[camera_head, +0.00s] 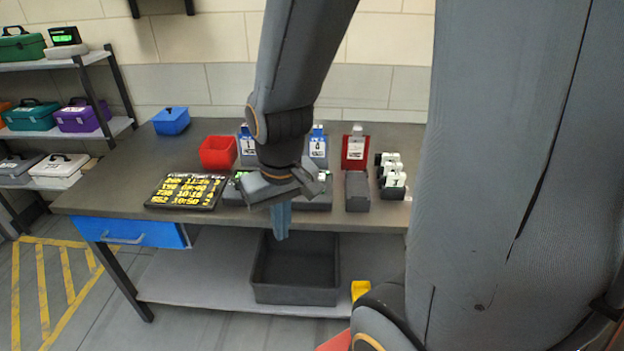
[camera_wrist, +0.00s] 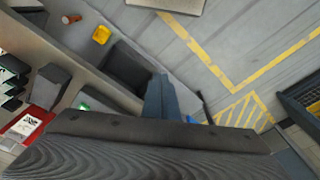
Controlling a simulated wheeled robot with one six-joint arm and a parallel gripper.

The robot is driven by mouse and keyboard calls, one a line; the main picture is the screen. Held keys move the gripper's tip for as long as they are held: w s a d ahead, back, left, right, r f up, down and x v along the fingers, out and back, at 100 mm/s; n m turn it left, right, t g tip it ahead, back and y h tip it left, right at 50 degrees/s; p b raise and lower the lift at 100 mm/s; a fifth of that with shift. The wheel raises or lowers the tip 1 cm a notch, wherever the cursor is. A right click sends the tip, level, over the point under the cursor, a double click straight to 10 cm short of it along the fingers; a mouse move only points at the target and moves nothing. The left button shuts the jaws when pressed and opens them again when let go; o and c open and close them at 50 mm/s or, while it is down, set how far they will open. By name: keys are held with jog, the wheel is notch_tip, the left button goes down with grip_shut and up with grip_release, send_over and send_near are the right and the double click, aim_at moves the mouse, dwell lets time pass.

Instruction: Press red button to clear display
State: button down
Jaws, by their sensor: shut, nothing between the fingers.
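My gripper (camera_head: 281,222) is shut and empty, pointing down in front of the table's front edge. Its closed fingers also show in the wrist view (camera_wrist: 161,98). A dark display board (camera_head: 185,191) with rows of yellow text lies on the table, left of my gripper. A dark device with a green lit part sits behind my gripper and is largely hidden by it; a small green glow (camera_wrist: 84,106) shows in the wrist view. I cannot make out a red button in either view; my wrist may cover it.
The table (camera_head: 130,178) bears a red bin (camera_head: 218,152), a blue box (camera_head: 171,121), a red holder (camera_head: 355,148) and blue-labelled holders. A black crate (camera_head: 296,288) and a yellow object (camera_head: 360,289) are on the lower shelf. Shelves with toolboxes stand at the left.

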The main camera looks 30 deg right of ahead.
dwell(0.3)
jog(key=w+d+r+m+t+h+p, duration=0.1)
jog(key=w+d+m+t+p, duration=0.3)
jog(key=w, duration=0.6)
jog(key=w+a+r+m+t+p, duration=0.1)
jog(key=w+r+m+p, duration=0.1)
jog(key=w+m, duration=0.6)
jog(key=w+d+f+m+g+h+p, duration=0.1)
jog(key=d+m+h, duration=0.5)
jog(key=d, duration=0.7)
jog(key=w+f+m+p, duration=0.1)
jog(key=w+m+p, duration=0.1)
jog(key=w, duration=0.1)
jog(key=shift+d+m+g+h, duration=0.15)
jog(key=shift+m+g+h, duration=0.15)
jog(key=shift+m+h, duration=0.1)
jog(key=shift+f, duration=0.15)
